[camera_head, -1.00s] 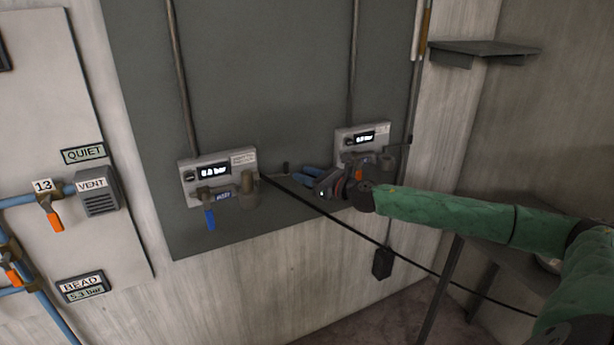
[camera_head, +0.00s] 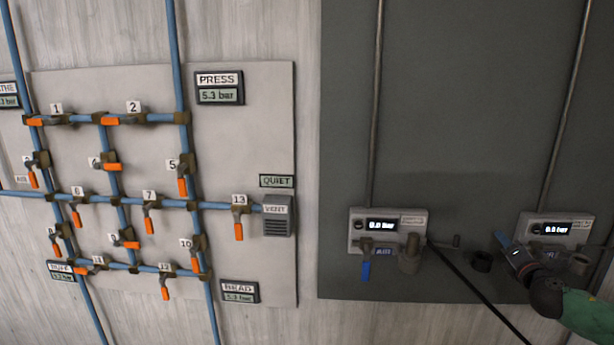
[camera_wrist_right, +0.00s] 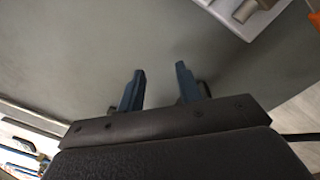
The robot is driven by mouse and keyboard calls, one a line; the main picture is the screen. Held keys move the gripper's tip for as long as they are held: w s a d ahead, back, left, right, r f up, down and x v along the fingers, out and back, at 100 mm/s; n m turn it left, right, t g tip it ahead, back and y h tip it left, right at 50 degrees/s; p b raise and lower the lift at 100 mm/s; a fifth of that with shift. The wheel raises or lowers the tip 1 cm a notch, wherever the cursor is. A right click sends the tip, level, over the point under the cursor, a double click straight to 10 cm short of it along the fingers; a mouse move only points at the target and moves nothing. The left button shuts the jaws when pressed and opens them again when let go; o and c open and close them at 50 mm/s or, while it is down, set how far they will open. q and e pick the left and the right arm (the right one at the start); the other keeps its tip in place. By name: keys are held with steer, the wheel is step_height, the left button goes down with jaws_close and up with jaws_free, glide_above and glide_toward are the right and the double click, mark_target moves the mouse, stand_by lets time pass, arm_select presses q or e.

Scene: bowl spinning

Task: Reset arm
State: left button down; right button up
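My right arm (camera_head: 585,312) enters the head view at the lower right, with a green sleeve on it. Its gripper (camera_head: 502,240) is in front of the dark panel, just left of the right gauge unit (camera_head: 548,229). In the right wrist view the two blue fingers (camera_wrist_right: 158,88) stand apart with nothing between them. Part of a light gauge unit (camera_wrist_right: 243,12) shows beyond them at the upper right. My left gripper is in neither view.
A left gauge unit (camera_head: 387,228) reads 0.0 bar and has a blue lever (camera_head: 366,270). A black cable (camera_head: 478,290) runs down to the right. Blue pipes with orange-handled valves (camera_head: 238,231) cover the left board. The dark panel's (camera_head: 450,120) upper part is bare between thin pipes.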

step_height(320, 180, down, 16)
steer(key=s+a+m+g+h, duration=0.25)
steer(key=m+g+h, duration=0.3)
steer(key=m, duration=1.05)
steer(key=s+a+f+m+g+y, duration=0.1)
steer(key=s+a+f+m+g, duration=0.15)
steer(key=s+a+f, duration=0.55)
steer(key=s+a+f+m+g+y, duration=0.2)
steer(key=s+a+f+g, duration=0.15)
steer(key=f, duration=0.95)
steer(key=s+a+f+m+g+y, duration=0.1)
steer(key=s+a+f+g, duration=0.1)
steer(key=s+a+f, duration=0.5)
steer(key=s+a+f+m+g+y, duration=0.1)
steer(key=s+a+f, duration=0.6)
steer(key=s, duration=0.7)
steer(key=s+a+f+m+g+y, duration=0.1)
steer(key=s+a+f+g+y, duration=0.1)
steer(key=s+a+f, duration=0.5)
steer(key=s+a+g, duration=0.1)
steer(key=s+a, duration=0.1)
steer(key=s, duration=0.2)
steer(key=shift+s+a, duration=0.15)
steer(key=shift+s, duration=0.2)
